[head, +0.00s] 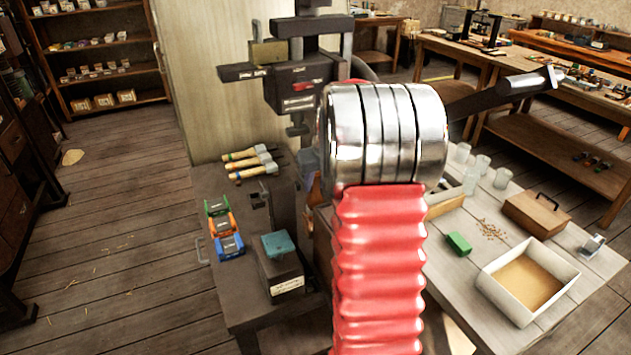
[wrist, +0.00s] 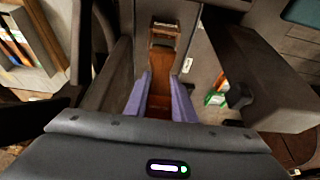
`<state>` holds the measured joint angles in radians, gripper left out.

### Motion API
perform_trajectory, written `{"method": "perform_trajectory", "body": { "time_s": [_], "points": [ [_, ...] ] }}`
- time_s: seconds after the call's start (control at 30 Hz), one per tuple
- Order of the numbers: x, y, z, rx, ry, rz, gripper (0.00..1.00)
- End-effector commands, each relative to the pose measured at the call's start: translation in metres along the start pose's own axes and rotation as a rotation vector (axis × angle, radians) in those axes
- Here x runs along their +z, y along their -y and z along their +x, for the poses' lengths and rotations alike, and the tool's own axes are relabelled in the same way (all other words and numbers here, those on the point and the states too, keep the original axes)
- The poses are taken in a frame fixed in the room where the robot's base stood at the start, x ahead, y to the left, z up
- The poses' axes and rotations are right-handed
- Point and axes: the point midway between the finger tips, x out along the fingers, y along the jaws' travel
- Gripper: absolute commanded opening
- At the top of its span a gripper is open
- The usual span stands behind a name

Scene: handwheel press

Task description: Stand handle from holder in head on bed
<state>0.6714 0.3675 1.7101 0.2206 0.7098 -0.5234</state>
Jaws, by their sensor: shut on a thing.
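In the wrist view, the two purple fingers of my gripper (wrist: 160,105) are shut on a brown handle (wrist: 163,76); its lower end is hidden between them. In the head view my silver and red arm hides the gripper. The press has a dark head (head: 300,88) with a white label and a short spindle below it. Below stands a dark labelled block (head: 284,284) with a green piece (head: 279,245) on top. I cannot tell whether that is the bed. The holder cannot be made out for certain.
Several wooden-handled tools (head: 252,165) and coloured boxes (head: 224,228) lie on the dark left bench. Open floor lies at left.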

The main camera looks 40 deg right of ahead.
Motion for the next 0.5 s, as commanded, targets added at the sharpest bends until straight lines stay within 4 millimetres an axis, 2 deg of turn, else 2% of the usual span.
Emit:
{"method": "perform_trajectory", "body": {
  "time_s": [0.5],
  "points": [
    [0.0027, 0.0002, 0.0069, 0.0, 0.0, 0.0, 0.0]
  ]
}}
